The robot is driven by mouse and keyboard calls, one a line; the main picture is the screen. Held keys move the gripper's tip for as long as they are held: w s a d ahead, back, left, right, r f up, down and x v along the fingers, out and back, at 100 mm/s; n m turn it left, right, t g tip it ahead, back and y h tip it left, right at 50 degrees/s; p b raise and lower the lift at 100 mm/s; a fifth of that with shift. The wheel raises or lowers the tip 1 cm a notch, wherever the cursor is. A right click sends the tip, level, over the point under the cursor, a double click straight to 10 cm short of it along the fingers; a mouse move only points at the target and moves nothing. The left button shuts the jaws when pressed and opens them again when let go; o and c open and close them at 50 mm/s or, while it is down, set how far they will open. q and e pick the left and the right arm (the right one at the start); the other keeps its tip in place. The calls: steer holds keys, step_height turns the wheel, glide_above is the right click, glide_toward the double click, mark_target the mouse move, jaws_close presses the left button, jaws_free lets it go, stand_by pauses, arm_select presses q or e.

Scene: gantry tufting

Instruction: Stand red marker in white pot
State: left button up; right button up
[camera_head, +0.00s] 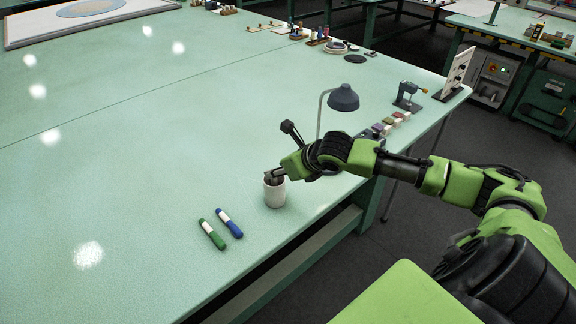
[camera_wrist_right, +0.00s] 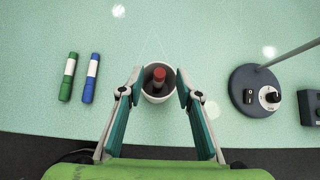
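The white pot (camera_head: 275,194) stands upright on the green table near its front edge; it also shows in the right wrist view (camera_wrist_right: 150,96). The red marker (camera_wrist_right: 155,76) is inside the pot, its red end up, in the right wrist view. In the head view I cannot make the marker out behind the gripper. My right gripper (camera_wrist_right: 159,80) is open, its fingers on either side of the marker with gaps between; in the head view it is just above the pot's rim (camera_head: 276,175). My left gripper is not in view.
A green marker (camera_head: 212,234) and a blue marker (camera_head: 230,223) lie left of the pot. A desk lamp (camera_head: 343,98) stands behind my right arm, its dark base (camera_wrist_right: 252,92) right of the pot in the wrist view.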

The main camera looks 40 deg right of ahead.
steer(key=v, duration=1.1)
steer(key=shift+r, duration=0.2)
steer(key=shift+s, duration=0.15)
stand_by(0.6)
